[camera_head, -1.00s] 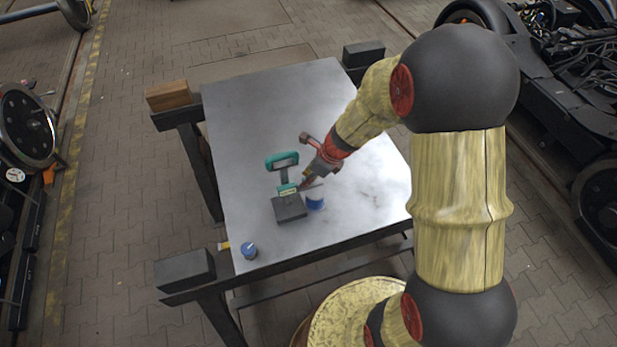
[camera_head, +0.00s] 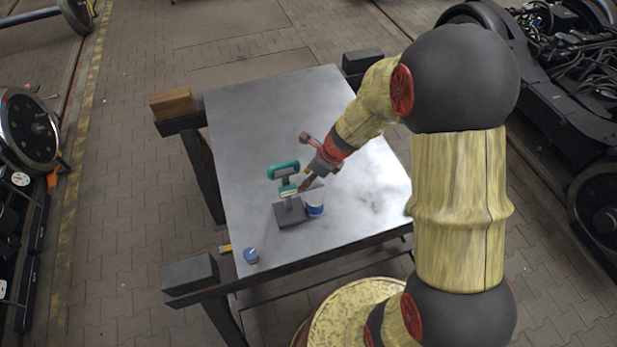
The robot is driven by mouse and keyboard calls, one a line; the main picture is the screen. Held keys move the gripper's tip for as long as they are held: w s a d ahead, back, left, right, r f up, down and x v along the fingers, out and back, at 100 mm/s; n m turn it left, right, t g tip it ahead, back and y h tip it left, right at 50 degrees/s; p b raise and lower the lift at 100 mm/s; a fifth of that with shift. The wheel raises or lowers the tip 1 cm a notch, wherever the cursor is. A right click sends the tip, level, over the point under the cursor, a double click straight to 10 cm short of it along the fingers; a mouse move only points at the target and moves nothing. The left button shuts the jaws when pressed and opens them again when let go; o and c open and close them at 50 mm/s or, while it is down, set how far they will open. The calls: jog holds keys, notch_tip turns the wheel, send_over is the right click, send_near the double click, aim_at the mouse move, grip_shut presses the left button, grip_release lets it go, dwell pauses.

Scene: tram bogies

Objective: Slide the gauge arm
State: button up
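The gauge stands near the front of the metal table, with a dark grey base (camera_head: 290,216) and an upright post. A green handle-like part (camera_head: 284,170) is at its top, and a small green labelled part (camera_head: 288,190) sits on the post. My gripper (camera_head: 308,184) reaches in from the upper right, close beside the labelled part. Its fingertips are small and partly hidden, so I cannot tell whether they touch or hold the gauge arm. A blue and white cylinder (camera_head: 315,207) stands just right of the gauge base.
The metal table (camera_head: 245,120) is clear behind the gauge. A small blue-topped cylinder (camera_head: 251,256) and a yellow item (camera_head: 225,249) lie at the front left edge. A wooden block (camera_head: 172,102) sits on the left support. Wheels and bogie parts flank the table.

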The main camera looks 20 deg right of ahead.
jog(key=shift+r, duration=0.1)
jog(key=v, duration=1.2)
dwell(0.4)
